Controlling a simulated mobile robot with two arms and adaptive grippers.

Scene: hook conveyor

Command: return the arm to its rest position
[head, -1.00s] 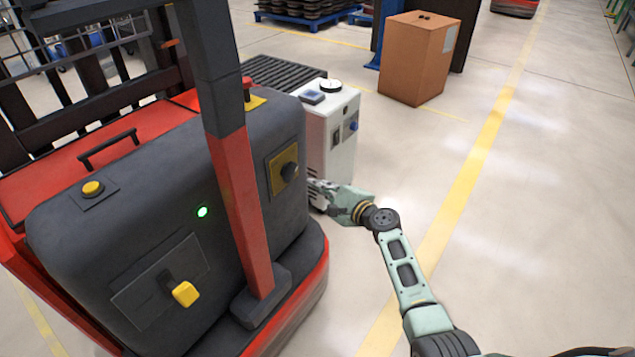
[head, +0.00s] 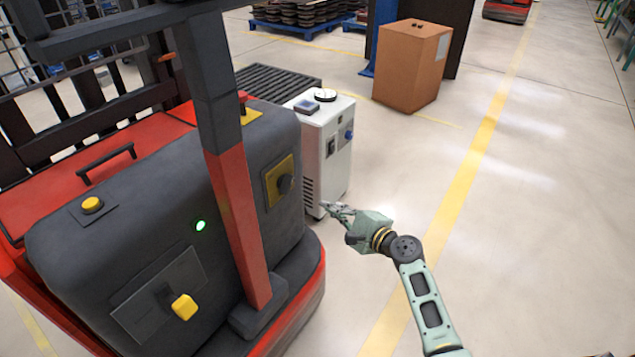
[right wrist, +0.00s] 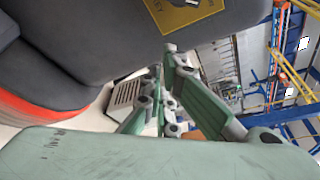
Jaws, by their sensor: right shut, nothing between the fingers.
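My right arm comes in from the lower right of the head view. Its gripper (head: 332,209) is shut and empty, in front of the lower part of the white unit and right of the forklift's dark body. In the right wrist view the green fingers (right wrist: 165,95) reach away from the camera with nothing held between them. My left gripper is not in view.
The red and dark grey forklift (head: 140,240) fills the left, with a black knob on a yellow plate (head: 278,182). A white unit (head: 338,135) stands behind it. A cardboard box (head: 411,66) is farther back. The floor at right is clear.

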